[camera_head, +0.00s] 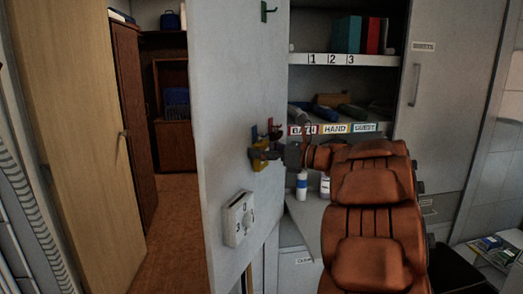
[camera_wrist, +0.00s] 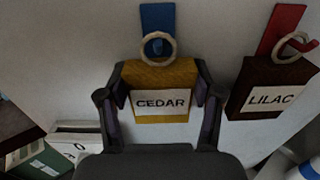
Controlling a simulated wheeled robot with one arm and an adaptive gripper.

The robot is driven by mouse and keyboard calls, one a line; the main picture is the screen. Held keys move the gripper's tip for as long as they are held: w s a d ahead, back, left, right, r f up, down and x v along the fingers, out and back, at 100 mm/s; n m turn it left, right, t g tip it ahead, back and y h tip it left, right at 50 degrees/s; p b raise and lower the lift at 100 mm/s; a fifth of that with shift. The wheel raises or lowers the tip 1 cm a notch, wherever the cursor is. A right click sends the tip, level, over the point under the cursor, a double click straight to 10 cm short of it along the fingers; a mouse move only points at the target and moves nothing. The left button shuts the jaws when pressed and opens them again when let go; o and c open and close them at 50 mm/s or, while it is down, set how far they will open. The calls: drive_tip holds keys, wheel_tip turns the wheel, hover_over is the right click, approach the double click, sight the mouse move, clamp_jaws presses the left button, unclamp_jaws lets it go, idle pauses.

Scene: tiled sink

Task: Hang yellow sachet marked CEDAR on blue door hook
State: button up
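The yellow sachet marked CEDAR (camera_wrist: 160,112) is between the fingers of my gripper (camera_wrist: 160,85), which look shut on its two sides. Its pale ring (camera_wrist: 144,46) lies in front of the blue hook (camera_wrist: 157,18), and the hook's tip shows inside the ring. Whether the ring rests on the hook I cannot tell. In the head view my gripper (camera_head: 262,153) is at the door, just below the blue hook (camera_head: 255,133), with a little of the yellow sachet (camera_head: 259,167) showing.
A dark brown sachet marked LILAC (camera_wrist: 268,90) hangs by its ring on the red hook (camera_wrist: 281,28), close to my gripper's right. A white dial box (camera_head: 238,218) is lower on the door (camera_head: 225,90). Shelves with labelled bins (camera_head: 335,129) stand behind my arm.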

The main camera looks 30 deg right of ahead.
drive_tip(key=o, duration=0.4)
drive_tip(key=shift+s, duration=0.1)
drive_tip(key=v, duration=1.1)
drive_tip(key=shift+s+d, duration=0.2)
drive_tip(key=shift+s, duration=0.15)
